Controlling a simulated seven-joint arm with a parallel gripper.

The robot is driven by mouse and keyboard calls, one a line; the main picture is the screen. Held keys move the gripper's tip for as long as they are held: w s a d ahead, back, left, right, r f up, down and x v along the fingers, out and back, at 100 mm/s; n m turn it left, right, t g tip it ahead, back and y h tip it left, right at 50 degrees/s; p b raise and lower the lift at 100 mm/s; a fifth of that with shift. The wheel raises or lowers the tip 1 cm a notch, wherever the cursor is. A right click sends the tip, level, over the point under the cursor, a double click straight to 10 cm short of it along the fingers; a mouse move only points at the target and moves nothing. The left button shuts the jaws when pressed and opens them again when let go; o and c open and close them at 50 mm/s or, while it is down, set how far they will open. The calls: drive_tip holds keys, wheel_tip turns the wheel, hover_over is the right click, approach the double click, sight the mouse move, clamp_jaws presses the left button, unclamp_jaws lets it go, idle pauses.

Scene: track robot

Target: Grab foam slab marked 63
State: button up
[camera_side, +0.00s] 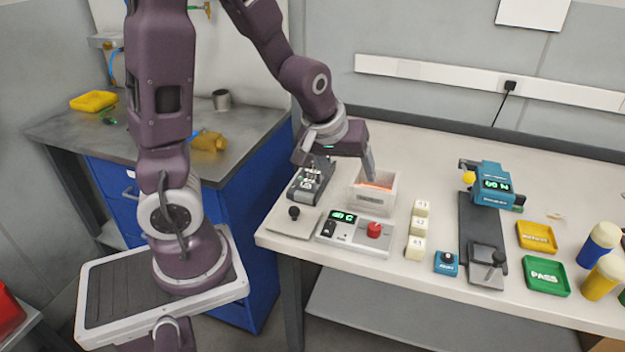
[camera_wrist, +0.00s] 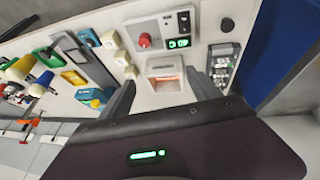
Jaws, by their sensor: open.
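Three cream foam slabs stand in a row on the bench: a far one (camera_side: 421,208), a middle one (camera_side: 419,226) and a near one (camera_side: 415,248). Each has a small dark marking; I cannot read surely which, if any, says 63. They also show in the wrist view as a far-from-me slab (camera_wrist: 110,39), a middle slab (camera_wrist: 121,58) and a closer slab (camera_wrist: 130,72). My gripper (camera_side: 369,172) is open and empty, to the left of the slabs and above a translucent box. Its two fingers (camera_wrist: 164,90) show apart in the wrist view.
The translucent box (camera_side: 364,200) glows orange inside. A control panel (camera_side: 353,237) with a red knob stands in front. A dark device (camera_side: 311,182) is left of the box. Right of the slabs are a blue-headed track machine (camera_side: 492,187), yellow tray (camera_side: 537,236), green PASS tray (camera_side: 546,277) and bottles.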

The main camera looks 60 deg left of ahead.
drive_tip(key=w+a+f+n+y, duration=0.2)
drive_tip(key=a+f+n+y, duration=0.15)
drive_tip(key=a+f, duration=0.6)
drive_tip(key=y, duration=0.5)
approach(312, 171)
drive_tip(key=shift+m+t+h, duration=0.25)
drive_tip(key=shift+m+t, duration=0.1)
drive_tip(key=shift+t, duration=0.05)
drive_tip(key=x, duration=0.4)
drive_tip(key=shift+w+a, duration=0.1)
drive_tip(key=shift+a, duration=0.25)
drive_tip(key=shift+a+f+t, duration=0.15)
drive_tip(key=shift+a+t, duration=0.15)
drive_tip(key=shift+f+m, duration=0.4)
drive_tip(key=shift+w+a+f, duration=0.15)
drive_tip(key=shift+a+f, duration=0.3)
drive_tip(key=shift+a, duration=0.1)
drive_tip(key=shift+w+a, duration=0.25)
drive_tip(key=shift+a, duration=0.1)
drive_tip(key=shift+x, duration=1.2)
drive_tip(key=shift+f, duration=0.1)
drive_tip(key=c, duration=1.4)
